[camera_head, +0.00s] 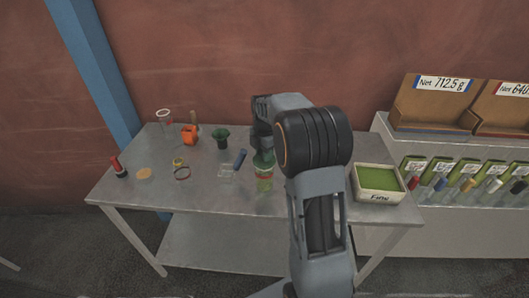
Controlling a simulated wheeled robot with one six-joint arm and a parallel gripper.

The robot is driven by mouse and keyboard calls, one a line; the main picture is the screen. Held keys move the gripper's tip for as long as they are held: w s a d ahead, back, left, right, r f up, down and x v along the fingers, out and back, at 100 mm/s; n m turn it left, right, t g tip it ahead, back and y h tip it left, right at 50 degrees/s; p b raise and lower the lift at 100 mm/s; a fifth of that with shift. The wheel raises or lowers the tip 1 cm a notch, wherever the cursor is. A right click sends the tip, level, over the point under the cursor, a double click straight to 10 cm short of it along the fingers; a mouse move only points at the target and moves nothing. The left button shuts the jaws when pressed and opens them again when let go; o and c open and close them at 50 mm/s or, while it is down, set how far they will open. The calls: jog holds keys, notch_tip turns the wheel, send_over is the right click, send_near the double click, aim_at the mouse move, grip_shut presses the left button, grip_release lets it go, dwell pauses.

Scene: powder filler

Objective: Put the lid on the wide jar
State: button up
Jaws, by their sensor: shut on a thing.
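A clear jar (264,182) with a pale green band stands on the metal table, in front of my gripper. A dark green lid-like piece (264,158) is right at the jar's top. My gripper (263,149) points down over the jar and is shut on this green piece. From this view I cannot tell whether the piece is seated on the rim or just above it. My arm hides the table to the right of the jar.
A tray of green material (379,194) is at the table's right. A blue cylinder (240,158), a clear square dish (225,175) and a dark green cup (222,138) are left of the jar. An orange item (189,134) and a tan disc (144,174) are farther left.

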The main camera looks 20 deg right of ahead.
jog(key=shift+f+b, duration=0.3)
jog(key=shift+f, duration=0.2)
dwell(0.6)
jog(key=o, duration=1)
notch_tip(320, 180, up, 14)
jog(key=b, duration=0.1)
